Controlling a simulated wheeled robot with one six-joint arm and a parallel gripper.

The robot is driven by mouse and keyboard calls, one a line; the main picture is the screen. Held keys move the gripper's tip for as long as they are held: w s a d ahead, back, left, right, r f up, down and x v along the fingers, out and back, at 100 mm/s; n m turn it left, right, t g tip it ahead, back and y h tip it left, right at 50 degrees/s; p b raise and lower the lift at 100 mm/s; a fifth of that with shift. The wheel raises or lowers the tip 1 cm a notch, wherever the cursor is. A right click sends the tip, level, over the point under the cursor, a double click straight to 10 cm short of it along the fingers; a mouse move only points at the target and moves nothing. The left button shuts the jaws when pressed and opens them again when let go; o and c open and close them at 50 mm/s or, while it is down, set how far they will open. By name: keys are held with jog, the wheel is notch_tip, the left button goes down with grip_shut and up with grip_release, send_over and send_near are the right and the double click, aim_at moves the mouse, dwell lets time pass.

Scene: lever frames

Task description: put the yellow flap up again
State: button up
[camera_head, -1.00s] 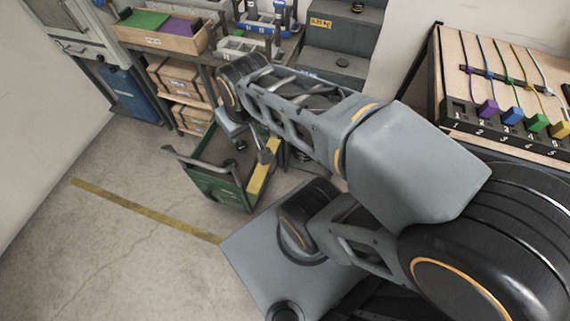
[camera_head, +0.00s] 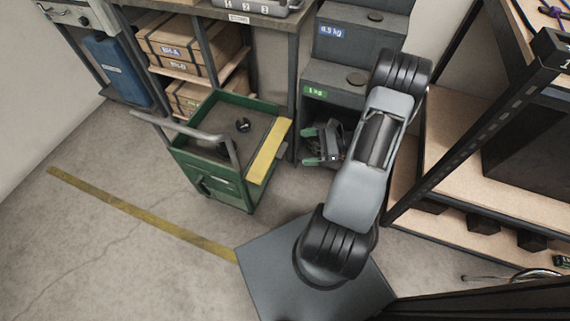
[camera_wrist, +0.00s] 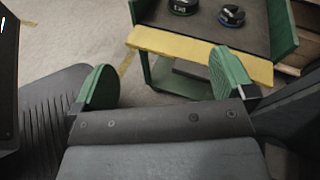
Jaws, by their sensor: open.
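The yellow flap (camera_head: 268,152) is a flat strip along the right side of the green cart (camera_head: 221,190). In the wrist view the flap (camera_wrist: 200,52) runs along the near edge of the cart's dark tray, folded outward from it; its exact tilt is hard to tell. My gripper (camera_head: 320,145) is to the right of the flap, apart from it. In the wrist view my gripper (camera_wrist: 164,88) has its two green fingers spread, with nothing between them. The right finger overlaps the flap's lower edge in the picture; I see no clear contact.
Two dark round pieces (camera_head: 243,125) lie in the cart tray. Grey steps (camera_head: 333,82) stand behind my gripper, and a shelf with boxes (camera_head: 187,52) is behind the cart. A black-framed rack (camera_head: 463,130) is at the right. Floor (camera_head: 110,165) at the left is clear.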

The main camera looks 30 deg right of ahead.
aim_at(285, 151)
jog(key=d+f+m+t+h+b, duration=0.2)
jog(key=d+f+m+t+b, duration=0.3)
jog(key=f, duration=0.6)
jog(key=shift+m+t, duration=0.6)
jog(key=x, duration=0.4)
jog(key=b+x, duration=0.1)
jog(key=x, duration=0.3)
jog(key=b+x, duration=0.1)
jog(key=x, duration=0.3)
jog(key=shift+a, duration=0.6)
jog(key=c, duration=1.1)
